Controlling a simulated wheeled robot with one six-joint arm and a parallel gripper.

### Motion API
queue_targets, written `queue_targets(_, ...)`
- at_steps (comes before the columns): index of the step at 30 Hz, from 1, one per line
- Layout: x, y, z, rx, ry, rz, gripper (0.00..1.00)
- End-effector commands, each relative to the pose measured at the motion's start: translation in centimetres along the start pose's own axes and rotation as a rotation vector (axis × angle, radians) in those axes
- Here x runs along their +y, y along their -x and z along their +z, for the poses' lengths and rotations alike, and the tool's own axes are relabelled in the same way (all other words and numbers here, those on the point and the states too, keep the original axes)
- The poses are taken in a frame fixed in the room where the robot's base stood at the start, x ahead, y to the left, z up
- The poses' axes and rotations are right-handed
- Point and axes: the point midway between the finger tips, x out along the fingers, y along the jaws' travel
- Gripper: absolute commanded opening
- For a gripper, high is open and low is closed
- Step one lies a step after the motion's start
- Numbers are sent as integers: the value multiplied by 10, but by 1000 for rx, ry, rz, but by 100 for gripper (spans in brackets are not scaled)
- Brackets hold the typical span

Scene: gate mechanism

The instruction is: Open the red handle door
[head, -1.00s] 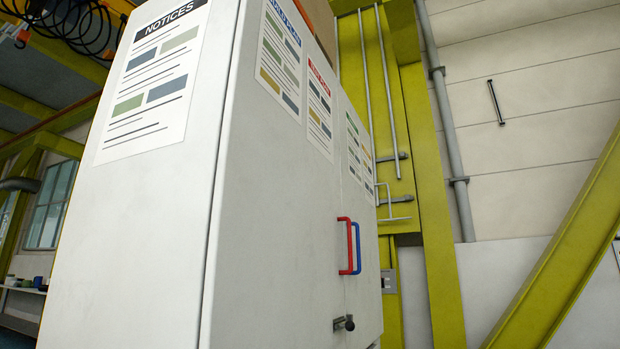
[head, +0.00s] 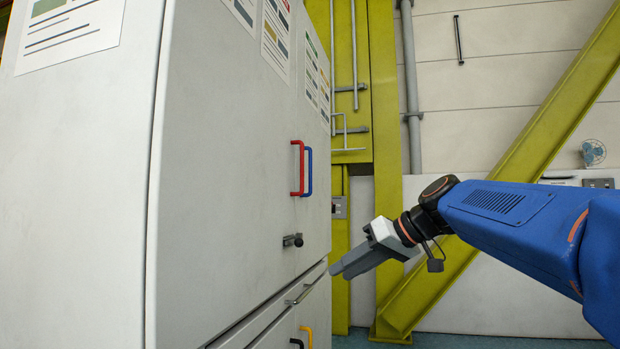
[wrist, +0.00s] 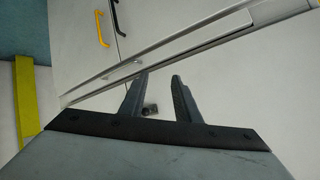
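A tall white cabinet (head: 235,120) stands at the left in the head view. Its red handle (head: 299,168) is an upright bar on the left upper door, right beside a blue handle (head: 309,172) on the neighbouring door. A dark latch knob (head: 292,240) sits below the red handle; a small dark piece, likely this knob, shows between the fingers in the wrist view (wrist: 150,108). My gripper (head: 352,267) is to the right of the cabinet and lower than the red handle, apart from it in the head view. In the wrist view its two fingers (wrist: 157,85) are apart and empty.
Lower doors carry a yellow handle (head: 307,336) and a black handle (head: 296,343); a grey bar handle (head: 303,293) is above them. A yellow-green slanted beam (head: 490,180) and post (head: 385,150) stand behind my arm. Paper notices (head: 275,35) hang on the doors.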

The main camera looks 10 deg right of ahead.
Motion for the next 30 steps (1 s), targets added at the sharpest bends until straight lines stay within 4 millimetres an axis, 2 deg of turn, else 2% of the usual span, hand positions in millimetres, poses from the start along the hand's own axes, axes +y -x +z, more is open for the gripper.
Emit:
queue_targets(1,7,7,-32,45,26,-26,29)
queue_targets(6,17,39,-126,211,156,-122,29)
queue_targets(9,25,62,-175,312,243,-166,29)
queue_targets(12,33,86,-214,405,328,-199,29)
queue_targets(16,40,111,-246,493,412,-226,29)
queue_targets(21,42,125,-262,544,465,-241,29)
queue_targets(26,38,118,-268,549,470,-244,29)
queue_targets(30,30,102,-276,548,470,-245,29)
